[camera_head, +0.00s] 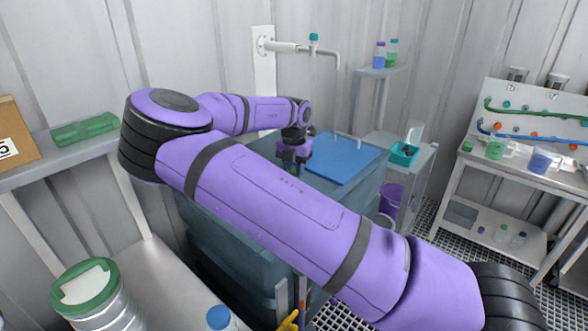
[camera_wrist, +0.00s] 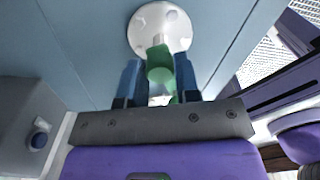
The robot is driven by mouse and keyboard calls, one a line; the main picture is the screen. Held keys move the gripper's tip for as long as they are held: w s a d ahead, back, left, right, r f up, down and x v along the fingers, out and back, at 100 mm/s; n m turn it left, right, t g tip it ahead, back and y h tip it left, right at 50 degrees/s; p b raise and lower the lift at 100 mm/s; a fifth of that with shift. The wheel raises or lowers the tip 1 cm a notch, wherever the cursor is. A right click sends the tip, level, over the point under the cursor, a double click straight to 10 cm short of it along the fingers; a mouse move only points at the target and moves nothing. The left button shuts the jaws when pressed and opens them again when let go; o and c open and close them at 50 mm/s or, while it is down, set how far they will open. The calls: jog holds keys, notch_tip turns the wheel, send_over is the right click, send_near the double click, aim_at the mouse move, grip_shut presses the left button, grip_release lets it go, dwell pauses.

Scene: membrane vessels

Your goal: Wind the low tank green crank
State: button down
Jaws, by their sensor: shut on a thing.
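The green crank handle (camera_wrist: 160,66) stands out from a round white hub (camera_wrist: 158,20) on a blue-grey panel, in the wrist view. My gripper (camera_wrist: 158,75) has its two blue fingers on either side of the handle and is shut on it. In the head view my gripper (camera_head: 293,153) is at the dark blue-grey low tank (camera_head: 215,235), near its far left part. The crank does not show in the head view; my arm and gripper hide that area.
A blue sheet (camera_head: 345,160) with small white posts lies on top of the tank. A white wall pipe (camera_head: 300,48) is behind it. A shelf with a green case (camera_head: 85,130) is at left. A bench with coloured tubing (camera_head: 530,110) stands at right, with grated floor between.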

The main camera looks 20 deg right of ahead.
dwell(0.4)
jog(key=c, duration=0.8)
grip_release()
notch_tip(320, 180, up, 11)
jog(key=shift+f, duration=0.1)
